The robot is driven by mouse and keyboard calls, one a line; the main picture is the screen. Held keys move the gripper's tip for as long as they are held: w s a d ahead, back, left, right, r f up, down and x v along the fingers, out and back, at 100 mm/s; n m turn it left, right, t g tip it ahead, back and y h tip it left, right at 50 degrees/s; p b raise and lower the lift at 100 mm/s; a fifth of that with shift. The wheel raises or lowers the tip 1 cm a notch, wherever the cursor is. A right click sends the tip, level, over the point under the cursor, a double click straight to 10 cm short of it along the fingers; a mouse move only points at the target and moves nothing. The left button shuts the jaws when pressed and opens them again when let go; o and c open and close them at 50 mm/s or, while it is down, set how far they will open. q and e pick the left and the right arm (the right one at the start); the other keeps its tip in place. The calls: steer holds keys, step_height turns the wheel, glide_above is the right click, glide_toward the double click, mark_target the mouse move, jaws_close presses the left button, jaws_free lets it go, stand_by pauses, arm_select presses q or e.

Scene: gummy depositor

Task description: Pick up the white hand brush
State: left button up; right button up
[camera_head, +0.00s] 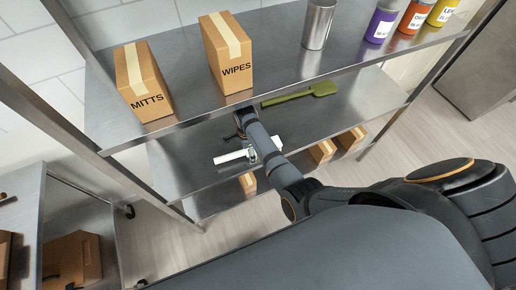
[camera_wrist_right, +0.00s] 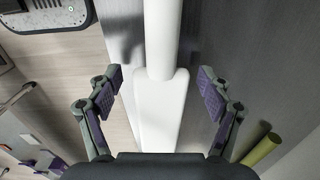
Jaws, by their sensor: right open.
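The white hand brush (camera_head: 230,158) lies on the middle steel shelf near its front edge, partly hidden behind my right arm in the head view. In the right wrist view the brush (camera_wrist_right: 161,105) runs up the picture, its narrow handle at the top and its wider part lower down. My right gripper (camera_wrist_right: 158,86) is open, with one finger on each side of the brush. Gaps show between both fingers and the brush. In the head view this gripper is mostly hidden by my arm. My left gripper is not in view.
A green tool (camera_head: 300,94) lies farther back on the middle shelf (camera_head: 350,105). The top shelf holds a MITTS box (camera_head: 143,85), a WIPES box (camera_head: 227,55), a metal cup (camera_head: 318,24) and several coloured bottles. Small boxes (camera_head: 322,151) stand on the bottom shelf.

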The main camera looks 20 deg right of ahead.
steer(key=shift+f, duration=0.15)
steer(key=shift+c, duration=0.4)
steer(key=c, duration=1.3)
steer(key=shift+r+p, duration=0.5)
step_height(320, 180, up, 3)
steer(key=p, duration=0.4)
steer(key=shift+r, duration=0.2)
steer(key=s+p, duration=0.3)
steer(key=p, duration=0.1)
steer(key=shift+r, duration=0.2)
steer(key=s+f+p, duration=0.1)
steer(key=s+p, duration=0.8)
steer(key=s, duration=0.6)
steer(key=shift+d, duration=0.3)
